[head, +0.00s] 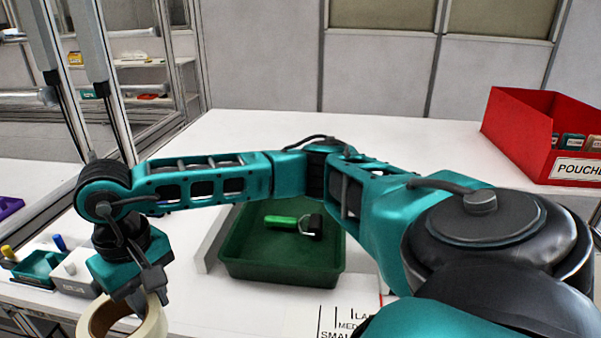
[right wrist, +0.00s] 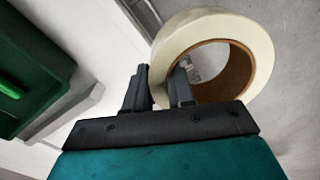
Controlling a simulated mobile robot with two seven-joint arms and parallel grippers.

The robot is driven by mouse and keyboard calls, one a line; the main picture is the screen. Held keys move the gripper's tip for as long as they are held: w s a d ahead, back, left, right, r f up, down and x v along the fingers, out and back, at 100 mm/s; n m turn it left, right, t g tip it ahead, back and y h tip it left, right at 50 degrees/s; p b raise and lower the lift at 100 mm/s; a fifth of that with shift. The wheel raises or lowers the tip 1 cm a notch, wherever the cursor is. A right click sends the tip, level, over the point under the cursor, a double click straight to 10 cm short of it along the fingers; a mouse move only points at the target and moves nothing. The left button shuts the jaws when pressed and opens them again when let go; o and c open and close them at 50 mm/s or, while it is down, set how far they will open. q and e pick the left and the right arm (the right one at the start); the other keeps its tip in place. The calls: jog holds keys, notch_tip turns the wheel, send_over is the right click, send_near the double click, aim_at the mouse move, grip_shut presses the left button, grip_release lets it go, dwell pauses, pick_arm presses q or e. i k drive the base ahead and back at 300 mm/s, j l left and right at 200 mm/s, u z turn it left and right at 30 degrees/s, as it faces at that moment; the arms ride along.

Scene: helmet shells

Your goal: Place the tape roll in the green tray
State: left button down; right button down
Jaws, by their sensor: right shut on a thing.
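The tape roll (head: 150,326) is cream-coloured with a brown core, at the lower left of the head view and cut off by its bottom edge. My right gripper (head: 143,298) reaches across to the left and is shut on the roll's band. In the right wrist view, my right gripper (right wrist: 163,88) has one finger outside the tape roll (right wrist: 262,42) and one inside its hole. The green tray (head: 280,272) stands on the white table to the right of the gripper. A green-handled roller tool (head: 290,222) lies in it. The tray's edge also shows in the right wrist view (right wrist: 50,60). My left gripper is not visible.
A red bin (head: 520,135) labelled "POUCHE" stands at the back right. A small teal holder (head: 38,265) and white blocks sit at the left. A size chart (head: 350,318) lies in front of the tray. The table behind my arm is clear.

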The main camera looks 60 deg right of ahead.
aim_at(302, 257)
jog(key=l+z, duration=0.15)
jog(key=z, duration=0.2)
jog(key=i+l+z, duration=0.1)
jog(key=z, duration=0.25)
jog(key=l+z, duration=0.2)
jog(key=z, duration=0.15)
jog(key=i+j, duration=0.05)
